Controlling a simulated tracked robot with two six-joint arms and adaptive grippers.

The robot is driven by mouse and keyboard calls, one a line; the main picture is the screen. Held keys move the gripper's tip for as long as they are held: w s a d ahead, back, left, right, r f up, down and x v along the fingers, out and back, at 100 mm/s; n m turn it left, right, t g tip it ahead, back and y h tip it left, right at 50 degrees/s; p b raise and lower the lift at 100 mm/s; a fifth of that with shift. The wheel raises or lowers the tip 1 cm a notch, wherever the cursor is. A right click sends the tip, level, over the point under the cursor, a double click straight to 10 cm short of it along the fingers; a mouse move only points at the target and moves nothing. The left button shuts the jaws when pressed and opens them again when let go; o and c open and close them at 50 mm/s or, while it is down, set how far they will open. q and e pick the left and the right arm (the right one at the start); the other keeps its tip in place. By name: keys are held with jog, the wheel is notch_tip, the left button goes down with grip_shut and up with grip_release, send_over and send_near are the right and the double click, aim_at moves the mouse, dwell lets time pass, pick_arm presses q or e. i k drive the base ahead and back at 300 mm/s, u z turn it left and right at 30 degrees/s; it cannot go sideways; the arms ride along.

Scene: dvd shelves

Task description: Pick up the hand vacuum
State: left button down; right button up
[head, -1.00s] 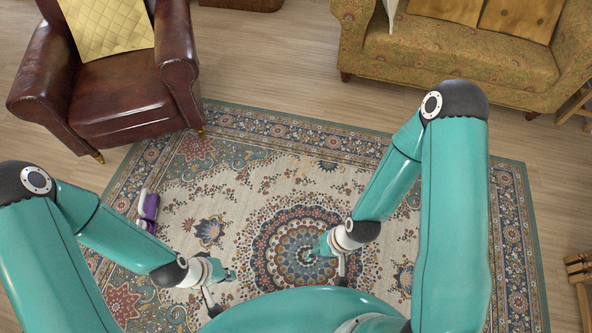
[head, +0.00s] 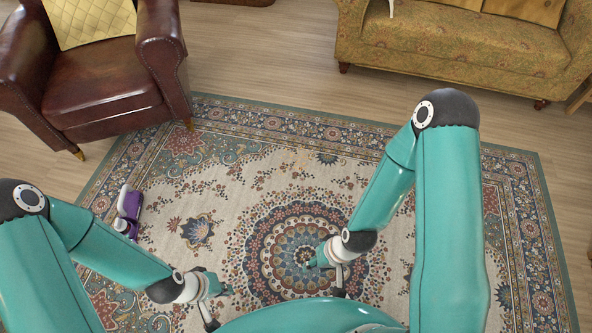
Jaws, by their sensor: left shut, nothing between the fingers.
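The hand vacuum (head: 130,207), purple and white, lies on the patterned rug at the left, just beyond my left arm. Its lower end is close to the arm's outline in the picture. My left gripper (head: 222,291) is shut and empty, to the right of the vacuum and nearer to me. My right gripper (head: 312,262) is over the rug's central medallion, far from the vacuum; its fingers are too small to tell open from shut.
A brown leather armchair (head: 100,80) with a yellow cushion stands at the upper left, beyond the vacuum. A patterned sofa (head: 450,50) stands at the upper right. The rug (head: 255,165) between them is flat and clear.

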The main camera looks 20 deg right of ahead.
aim_at(130, 202)
jog(key=z, duration=1.55)
jog(key=i, duration=0.1)
jog(key=u, duration=2.75)
